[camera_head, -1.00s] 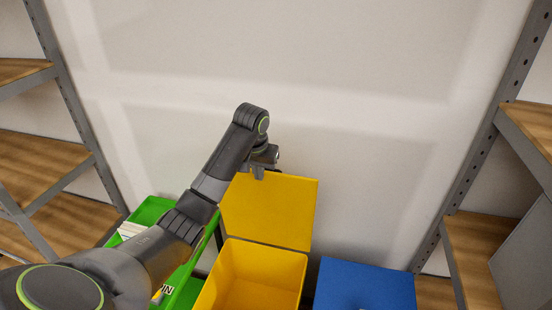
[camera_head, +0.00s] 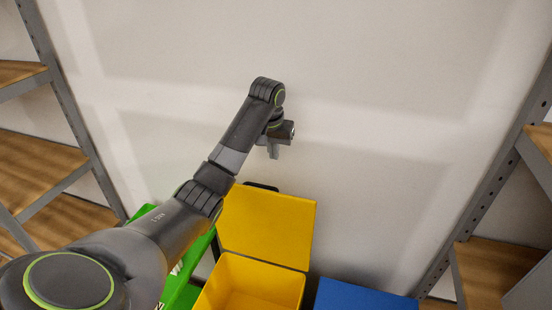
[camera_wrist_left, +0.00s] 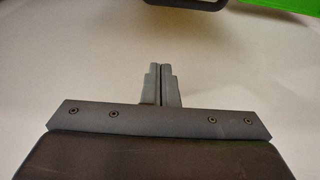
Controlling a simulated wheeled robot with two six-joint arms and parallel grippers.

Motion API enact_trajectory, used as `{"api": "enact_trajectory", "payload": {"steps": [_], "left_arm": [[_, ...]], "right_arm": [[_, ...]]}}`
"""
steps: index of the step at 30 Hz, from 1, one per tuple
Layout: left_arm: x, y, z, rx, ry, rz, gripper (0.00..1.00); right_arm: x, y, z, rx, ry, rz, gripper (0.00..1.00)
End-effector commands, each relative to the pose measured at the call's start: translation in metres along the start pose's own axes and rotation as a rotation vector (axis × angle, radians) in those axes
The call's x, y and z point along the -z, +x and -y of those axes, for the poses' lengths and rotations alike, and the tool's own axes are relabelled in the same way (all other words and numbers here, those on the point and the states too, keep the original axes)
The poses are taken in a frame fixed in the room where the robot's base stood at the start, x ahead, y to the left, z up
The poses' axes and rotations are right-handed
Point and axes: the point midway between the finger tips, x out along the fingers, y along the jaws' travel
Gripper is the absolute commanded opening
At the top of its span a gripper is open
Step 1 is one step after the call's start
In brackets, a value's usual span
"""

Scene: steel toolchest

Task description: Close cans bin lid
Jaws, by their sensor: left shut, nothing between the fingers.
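A yellow bin (camera_head: 250,285) stands in the middle of the head view with its yellow lid (camera_head: 268,228) raised, leaning back toward the wall. A dark handle (camera_head: 261,187) shows at the lid's top edge. No label shows that tells which bin is for cans. My left gripper (camera_head: 273,153) is above and apart from the raised lid, near the wall. In the left wrist view its fingers (camera_wrist_left: 161,85) are together and empty, and a dark bar (camera_wrist_left: 186,3) shows at the top edge. My right gripper is not in view.
A green bin (camera_head: 182,293), partly hidden by my left arm, is left of the yellow one. A blue bin top (camera_head: 362,297) is on the right and looks shut. Shelf racks (camera_head: 40,160) flank both sides. The wall (camera_head: 400,110) behind is bare.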

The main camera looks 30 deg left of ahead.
Motion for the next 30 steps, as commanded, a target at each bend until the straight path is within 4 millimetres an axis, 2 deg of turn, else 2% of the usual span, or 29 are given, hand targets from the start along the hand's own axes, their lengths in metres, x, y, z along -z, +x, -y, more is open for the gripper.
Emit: {"api": "enact_trajectory", "payload": {"steps": [6,13,21,30], "left_arm": [[-0.001,0.04,0.0,-0.001,0.0,0.007,0.0],[-0.001,0.088,0.0,0.001,0.0,0.006,0.0],[-0.028,0.075,0.0,0.001,0.003,0.001,0.0],[-0.039,0.074,0.0,0.001,0.001,0.001,0.0]], "right_arm": [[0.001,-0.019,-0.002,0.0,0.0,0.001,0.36],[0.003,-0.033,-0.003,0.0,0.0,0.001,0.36],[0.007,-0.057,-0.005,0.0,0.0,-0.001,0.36],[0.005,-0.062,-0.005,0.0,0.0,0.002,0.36]]}}
